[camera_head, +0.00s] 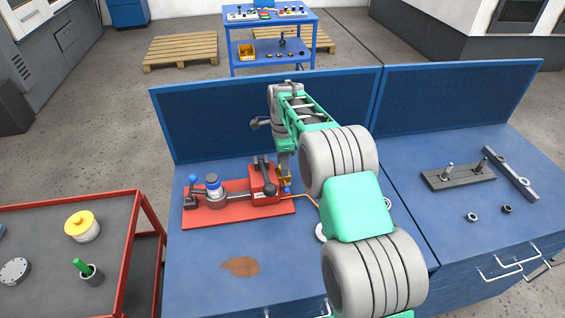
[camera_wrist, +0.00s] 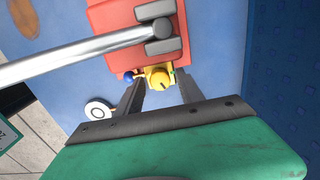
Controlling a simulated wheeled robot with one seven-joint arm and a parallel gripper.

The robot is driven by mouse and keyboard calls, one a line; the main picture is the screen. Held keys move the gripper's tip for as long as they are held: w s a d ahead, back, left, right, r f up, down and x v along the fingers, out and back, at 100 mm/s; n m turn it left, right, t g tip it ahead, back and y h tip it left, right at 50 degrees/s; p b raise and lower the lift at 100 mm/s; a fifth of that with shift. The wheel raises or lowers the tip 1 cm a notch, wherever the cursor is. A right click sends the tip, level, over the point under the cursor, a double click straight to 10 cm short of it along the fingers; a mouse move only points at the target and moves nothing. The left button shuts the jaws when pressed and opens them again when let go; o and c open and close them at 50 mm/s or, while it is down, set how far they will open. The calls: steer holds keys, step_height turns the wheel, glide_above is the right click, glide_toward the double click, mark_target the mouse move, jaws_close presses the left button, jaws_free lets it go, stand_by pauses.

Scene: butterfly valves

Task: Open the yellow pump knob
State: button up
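The yellow pump knob (camera_wrist: 159,79) sits at the front edge of the red pump block in the wrist view. The red pump (camera_head: 225,207) stands on the blue workbench. My gripper (camera_wrist: 158,86) points at the knob, with one dark finger on each side of it. The fingers are spread, with gaps visible between them and the knob. In the head view my gripper (camera_head: 284,168) comes down beside the right end of the pump.
A silver lever bar (camera_wrist: 75,60) crosses above the pump, left of my gripper. A small blue knob (camera_wrist: 128,77) lies close to the left finger. An orange hose (camera_head: 305,197) runs right from the pump. A red cart (camera_head: 137,235) stands at left; the bench front is mostly clear.

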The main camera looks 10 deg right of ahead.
jaws_close()
stand_by(0.3)
steer(key=shift+f+n+b, duration=0.15)
steer(key=shift+n+b, duration=0.5)
steer(key=shift+n, duration=0.25)
steer(key=n, duration=0.2)
steer(key=shift+r+n+b, duration=0.25)
steer(key=shift+n+b, duration=0.1)
steer(key=shift+n, duration=0.05)
steer(key=shift+o, duration=0.8)
jaws_free()
